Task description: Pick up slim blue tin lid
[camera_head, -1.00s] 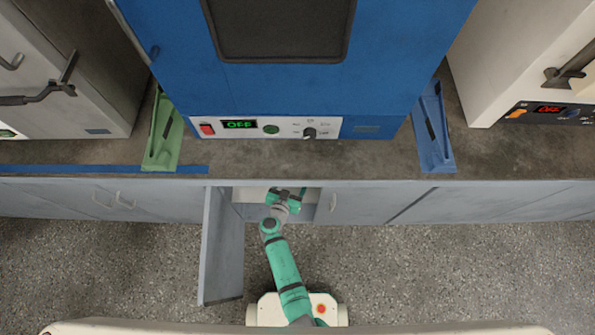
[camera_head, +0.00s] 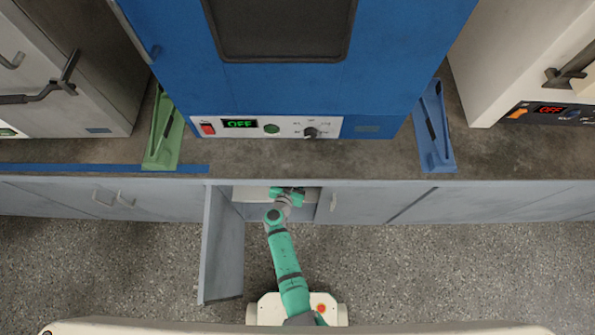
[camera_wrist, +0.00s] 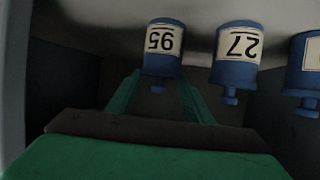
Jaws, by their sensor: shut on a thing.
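In the wrist view a slim tin with a white number label has a blue lid (camera_wrist: 159,71) with a small knob, pointing toward the camera's lower side. The label appears upside down. My gripper (camera_wrist: 159,86) has its two green fingers on either side of the lid's knob and is shut on it. The lid still sits against its tin. In the head view my gripper (camera_head: 288,190) reaches into the open cabinet under the counter; the tins are hidden there.
Beside it stand a second blue-lidded tin (camera_wrist: 236,71) and a third (camera_wrist: 303,79) at the right edge. The cabinet door (camera_head: 222,245) stands open left of my arm. The counter edge (camera_head: 300,181) lies above the opening.

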